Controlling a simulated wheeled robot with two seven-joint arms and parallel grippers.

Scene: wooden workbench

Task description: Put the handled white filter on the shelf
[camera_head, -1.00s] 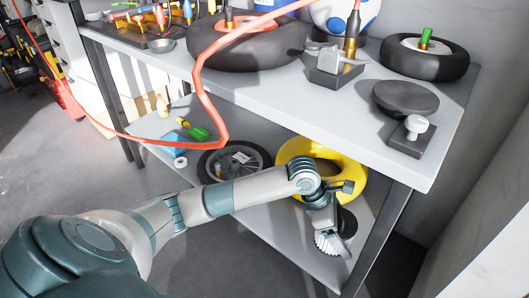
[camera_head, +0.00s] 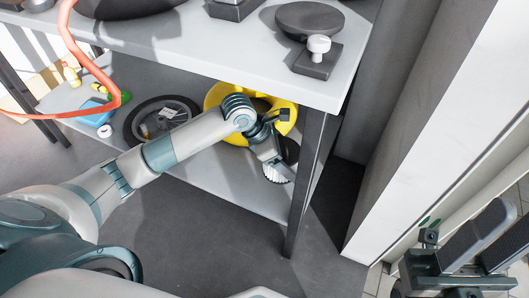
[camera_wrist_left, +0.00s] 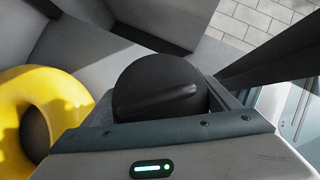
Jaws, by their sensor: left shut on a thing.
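The white filter (camera_head: 279,173) shows as a pale pleated rim below my left gripper (camera_head: 272,160) in the head view. The gripper is shut on it, over the right end of the lower shelf (camera_head: 235,187). In the left wrist view a dark rounded part (camera_wrist_left: 158,85) sits between the jaws, probably the filter's black top or handle. The jaws hide the rest. I cannot tell whether the filter touches the shelf. My right gripper (camera_head: 503,225) is at the lower right, open and empty, away from the bench.
A yellow ring (camera_head: 213,97) lies on the lower shelf just behind my left gripper, also in the left wrist view (camera_wrist_left: 62,112). A spoked wheel (camera_head: 135,127) lies farther left. The bench leg (camera_head: 304,190) stands close right. The upper top (camera_head: 180,55) overhangs the shelf.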

